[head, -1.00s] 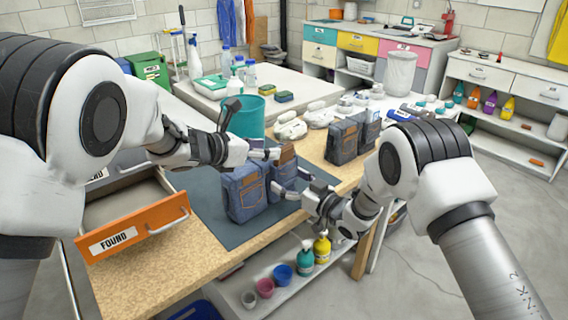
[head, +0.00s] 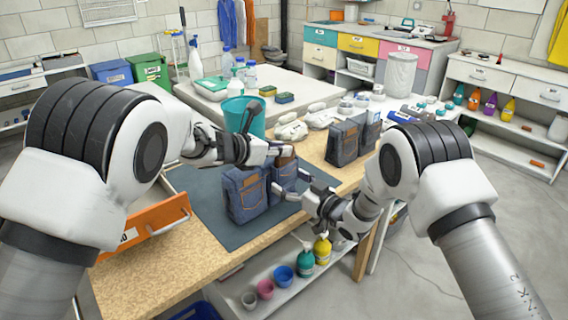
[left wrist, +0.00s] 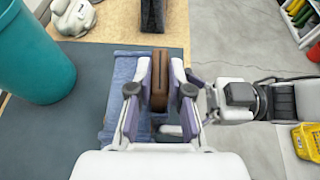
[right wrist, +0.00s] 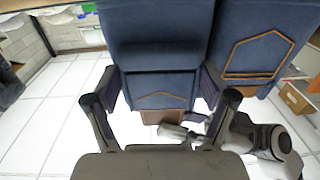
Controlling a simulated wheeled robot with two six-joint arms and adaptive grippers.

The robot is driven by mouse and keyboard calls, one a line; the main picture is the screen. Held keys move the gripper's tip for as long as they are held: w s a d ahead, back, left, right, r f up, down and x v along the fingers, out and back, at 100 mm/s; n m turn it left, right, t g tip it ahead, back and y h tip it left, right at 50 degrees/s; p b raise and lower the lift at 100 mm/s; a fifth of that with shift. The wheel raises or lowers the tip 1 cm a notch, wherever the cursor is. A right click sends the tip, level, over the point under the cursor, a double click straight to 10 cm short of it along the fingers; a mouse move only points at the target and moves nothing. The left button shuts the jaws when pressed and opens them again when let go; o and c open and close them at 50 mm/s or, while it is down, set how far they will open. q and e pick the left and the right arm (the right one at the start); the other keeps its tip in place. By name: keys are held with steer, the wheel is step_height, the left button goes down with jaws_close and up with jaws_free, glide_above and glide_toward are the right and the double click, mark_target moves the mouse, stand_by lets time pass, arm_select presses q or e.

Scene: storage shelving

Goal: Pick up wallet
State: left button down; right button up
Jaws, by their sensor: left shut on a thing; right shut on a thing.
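The brown wallet (left wrist: 159,80) is between the fingers of my left gripper (left wrist: 160,92), which is shut on it. In the head view the wallet (head: 284,162) shows just under my left gripper (head: 282,151), at the top of the right part of the blue jeans (head: 246,193). The jeans stand folded on the dark mat. My right gripper (head: 289,187) is lower, shut on the right part of the jeans; its wrist view shows the denim (right wrist: 158,60) between the fingers. How deep the wallet sits in the jeans is hidden.
A teal bin (head: 243,117) stands close behind my left gripper. Dark jeans (head: 345,142) stand to the right. An orange drawer front (head: 150,226) sticks out at left. Bottles and cups (head: 283,275) sit on a lower shelf. The mat's front is clear.

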steer(key=o, duration=1.4)
arm_select(q)
step_height(320, 180, up, 10)
arm_select(e)
steer(key=v, duration=1.2)
